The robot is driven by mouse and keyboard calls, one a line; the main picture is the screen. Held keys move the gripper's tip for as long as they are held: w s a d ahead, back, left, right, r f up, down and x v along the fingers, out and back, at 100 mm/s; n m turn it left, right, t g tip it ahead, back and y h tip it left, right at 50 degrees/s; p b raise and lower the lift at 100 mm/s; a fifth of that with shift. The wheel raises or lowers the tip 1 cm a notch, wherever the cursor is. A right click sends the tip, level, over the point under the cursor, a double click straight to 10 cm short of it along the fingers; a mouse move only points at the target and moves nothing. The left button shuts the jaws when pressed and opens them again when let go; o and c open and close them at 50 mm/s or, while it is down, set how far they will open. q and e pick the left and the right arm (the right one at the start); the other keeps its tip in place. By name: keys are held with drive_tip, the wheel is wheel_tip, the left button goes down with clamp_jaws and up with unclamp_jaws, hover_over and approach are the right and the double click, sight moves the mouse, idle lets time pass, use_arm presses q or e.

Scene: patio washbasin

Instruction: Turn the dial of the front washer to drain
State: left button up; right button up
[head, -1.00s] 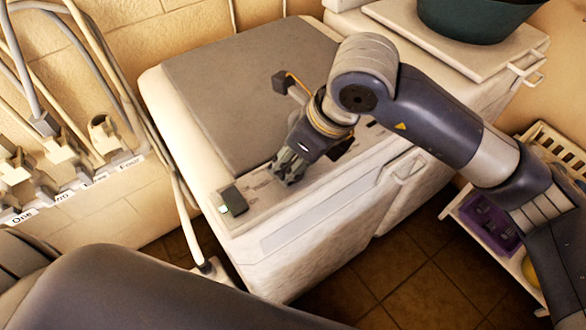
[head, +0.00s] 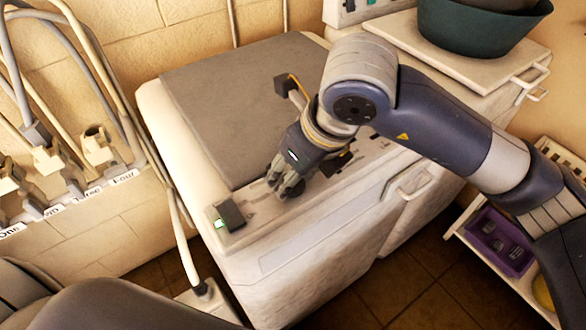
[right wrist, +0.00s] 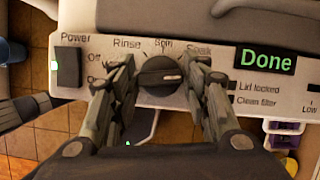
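The front washer (head: 320,245) has a pale body, a grey lid (head: 245,100) and a control panel along its near edge. Its black dial (right wrist: 160,75) is on the panel in the right wrist view, beneath the words Rinse, Spin and Soak. A light mark on the dial points roughly right. No Drain label is readable. My right gripper (head: 284,188) is low over the panel. In the right wrist view its fingers (right wrist: 158,68) are apart, one on each side of the dial; I cannot tell whether they touch it. My left gripper is out of view.
The power switch (right wrist: 67,67) is left of the dial; a green display (right wrist: 265,60) reading Done is right. Hoses and labelled taps (head: 98,148) line the left wall. A dark green tub (head: 480,25) stands at the back right. A shelf with a purple container (head: 500,240) is at the right.

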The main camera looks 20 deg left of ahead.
drive_tip(key=shift+o, duration=0.8)
drive_tip(key=shift+r, duration=0.15)
drive_tip(key=v, duration=1.1)
drive_tip(key=shift+d+r, duration=0.25)
drive_tip(key=shift+r, duration=0.05)
